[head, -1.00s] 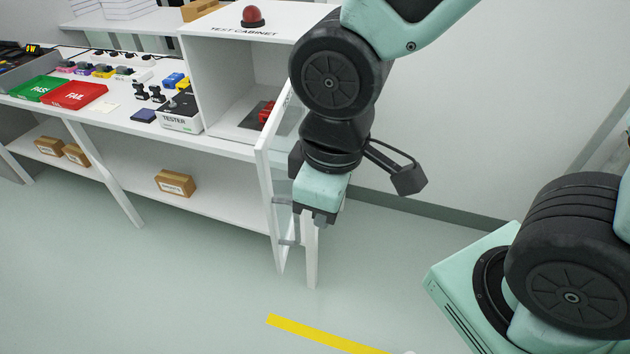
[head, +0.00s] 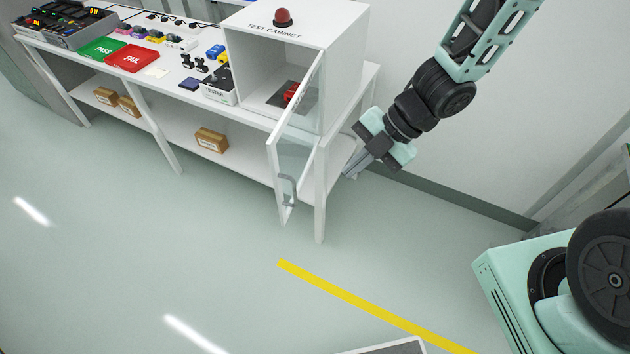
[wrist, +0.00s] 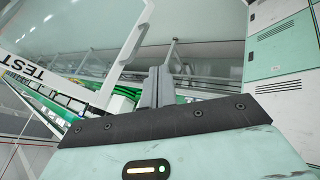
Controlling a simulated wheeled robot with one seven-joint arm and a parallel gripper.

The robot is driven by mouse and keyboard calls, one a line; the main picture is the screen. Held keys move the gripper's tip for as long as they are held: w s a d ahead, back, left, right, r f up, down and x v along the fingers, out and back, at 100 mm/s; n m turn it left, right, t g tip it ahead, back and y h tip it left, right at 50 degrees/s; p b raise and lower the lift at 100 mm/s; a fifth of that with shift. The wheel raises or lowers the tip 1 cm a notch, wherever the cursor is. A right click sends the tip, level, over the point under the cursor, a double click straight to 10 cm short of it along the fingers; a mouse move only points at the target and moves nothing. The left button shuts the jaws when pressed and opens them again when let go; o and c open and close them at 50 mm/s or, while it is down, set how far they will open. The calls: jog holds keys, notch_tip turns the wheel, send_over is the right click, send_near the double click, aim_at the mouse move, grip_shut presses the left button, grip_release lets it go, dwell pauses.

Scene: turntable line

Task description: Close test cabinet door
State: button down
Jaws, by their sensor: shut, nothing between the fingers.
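The white test cabinet (head: 343,62) stands at the right end of the bench in the head view. Its glass-paned door (head: 299,135) stands wide open, swung out toward the front, with a grey handle (head: 289,190) low on it. A red object (head: 291,92) sits on a dark plate inside the cabinet. My gripper (head: 350,173) is shut and empty, to the right of the door and apart from it in the picture, beside the bench's right end. In the wrist view the shut fingers (wrist: 157,86) show, with part of the lettered cabinet (wrist: 22,66) at the left.
A red lamp (head: 283,17) tops the cabinet. A tester (head: 219,88), a red FAIL tray (head: 132,58) and a green PASS tray (head: 101,47) are on the bench. Brown boxes (head: 211,140) sit on the lower shelf. The floor around the yellow line (head: 370,304) is clear.

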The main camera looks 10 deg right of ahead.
jog(key=w+a+f, duration=0.2)
jog(key=a+f, duration=0.5)
jog(key=a, duration=0.1)
jog(key=shift+w+a+f, duration=0.3)
jog(key=shift+a+f, duration=0.05)
